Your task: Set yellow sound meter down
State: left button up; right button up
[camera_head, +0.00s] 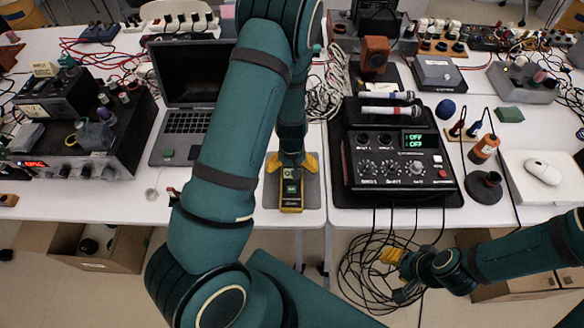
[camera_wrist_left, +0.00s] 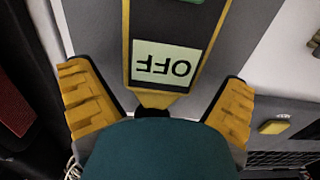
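The yellow sound meter (camera_head: 291,196) lies on a grey mat (camera_head: 270,193) near the table's front edge. In the left wrist view, the sound meter (camera_wrist_left: 166,92) has a lit display reading OFF, seen upside down. My left gripper (camera_head: 291,163) is above the meter's far end. In the left wrist view, my left gripper (camera_wrist_left: 162,103) has its yellow fingers spread on either side of the meter, with gaps showing between them and it. My right gripper (camera_head: 396,272) is low in front of the table, over cables; its finger opening is unclear.
A laptop (camera_head: 184,122) stands left of the mat, partly hidden by my left arm. A black mixer box (camera_head: 395,160) with dials stands close on the right. Beyond it are a soldering-iron-like orange tool (camera_head: 485,149) and a white mouse (camera_head: 543,172). Loose cables (camera_head: 362,275) hang below the table.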

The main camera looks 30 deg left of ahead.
pick_arm(q)
jog(key=shift+r, duration=0.15)
pick_arm(e)
jog(key=shift+r, duration=0.1)
pick_arm(q)
notch_tip(320, 180, up, 12)
jog(key=p, duration=0.3)
jog(key=shift+p, duration=0.3)
pick_arm(e)
jog(key=r, duration=0.1)
jog(key=w+r, duration=0.1)
jog(key=r, duration=0.1)
jog(key=shift+w+d+r, duration=0.1)
jog(key=shift+r, duration=0.1)
